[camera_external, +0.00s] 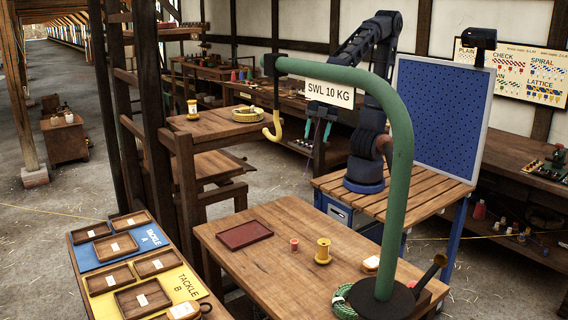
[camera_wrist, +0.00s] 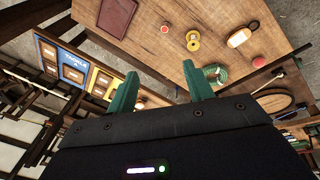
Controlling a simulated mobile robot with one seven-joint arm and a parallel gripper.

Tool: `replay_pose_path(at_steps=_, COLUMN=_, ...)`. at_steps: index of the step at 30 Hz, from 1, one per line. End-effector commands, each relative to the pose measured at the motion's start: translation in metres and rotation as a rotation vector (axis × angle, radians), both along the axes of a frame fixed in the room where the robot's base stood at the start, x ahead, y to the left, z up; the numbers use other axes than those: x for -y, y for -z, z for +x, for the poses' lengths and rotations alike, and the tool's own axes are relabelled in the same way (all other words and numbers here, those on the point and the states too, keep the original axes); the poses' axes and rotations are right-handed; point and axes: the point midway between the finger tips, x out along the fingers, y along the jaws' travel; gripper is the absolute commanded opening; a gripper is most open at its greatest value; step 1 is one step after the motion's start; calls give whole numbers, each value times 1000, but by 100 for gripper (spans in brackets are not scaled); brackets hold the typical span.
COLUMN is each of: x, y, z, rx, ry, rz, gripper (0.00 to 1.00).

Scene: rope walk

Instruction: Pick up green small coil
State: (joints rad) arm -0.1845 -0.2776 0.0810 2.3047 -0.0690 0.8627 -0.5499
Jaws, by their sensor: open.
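The green small coil (camera_external: 344,301) lies on the front edge of the wooden table, just left of the round dark base of the green crane post; the base hides part of it. In the wrist view the coil (camera_wrist: 214,76) lies beyond and right of my right fingertip, near the table edge. My gripper (camera_external: 318,131) has green fingers, spread apart and empty. It hangs high behind the crane's sign, which hides part of it, well away from the coil. The wrist view also shows the gripper (camera_wrist: 159,76) open with nothing between its fingers.
The green crane post (camera_external: 402,170) arches over the table (camera_external: 270,265) with a yellow hook (camera_external: 272,127). A dark red tray (camera_external: 244,235), a red spool (camera_external: 294,244), a yellow spool (camera_external: 323,251) and a pale item (camera_external: 371,264) stand there. Labelled trays (camera_external: 142,299) are at left.

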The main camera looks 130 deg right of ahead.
Motion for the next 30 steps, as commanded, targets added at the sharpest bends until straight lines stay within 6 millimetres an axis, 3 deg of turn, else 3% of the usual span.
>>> replay_pose_path(at_steps=6, x=-48, y=28, z=44, rx=-45, ry=-254, rz=-62, gripper=52)
replay_pose_path(at_steps=15, x=-121, y=79, z=90, rx=-99, ry=-604, rz=-129, gripper=52)
replay_pose_path(at_steps=24, x=-202, y=148, z=119, rx=-148, ry=-956, rz=-173, gripper=52)
replay_pose_path(at_steps=30, x=-258, y=201, z=127, rx=-177, ry=-1191, rz=-192, gripper=52)
